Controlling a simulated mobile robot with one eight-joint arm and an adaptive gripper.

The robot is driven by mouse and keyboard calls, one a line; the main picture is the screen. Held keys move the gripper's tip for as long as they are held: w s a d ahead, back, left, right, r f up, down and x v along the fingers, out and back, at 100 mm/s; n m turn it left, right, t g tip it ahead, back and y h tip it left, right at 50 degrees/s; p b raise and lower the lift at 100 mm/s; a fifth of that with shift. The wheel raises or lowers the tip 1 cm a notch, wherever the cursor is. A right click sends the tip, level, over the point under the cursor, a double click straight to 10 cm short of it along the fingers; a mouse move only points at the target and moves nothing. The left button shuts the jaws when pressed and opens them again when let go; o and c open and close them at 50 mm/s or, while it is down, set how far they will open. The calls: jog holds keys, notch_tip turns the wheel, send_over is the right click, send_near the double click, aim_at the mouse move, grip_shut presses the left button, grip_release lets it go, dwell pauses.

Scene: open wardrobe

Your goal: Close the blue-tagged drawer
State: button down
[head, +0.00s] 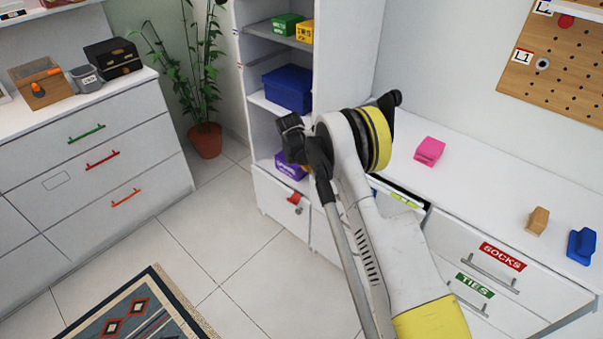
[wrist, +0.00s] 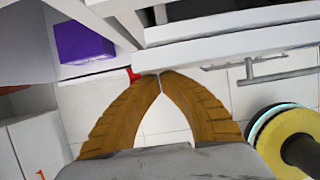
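The head view mostly hides the fingers behind my wrist.
A drawer with a red SOCKS tag (head: 503,256) and one with a green TIES tag (head: 474,285) are at right. A purple bin (wrist: 85,38) sits on the shelf. A pink block (head: 430,151) lies on the counter. The tiled floor (head: 235,265) is open in front.

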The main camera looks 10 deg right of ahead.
jog(key=shift+w+d, duration=0.45)
jog(key=shift+d, duration=0.15)
jog(key=shift+w+d, duration=0.4)
jog(key=shift+d, duration=0.2)
jog(key=shift+a, duration=0.1)
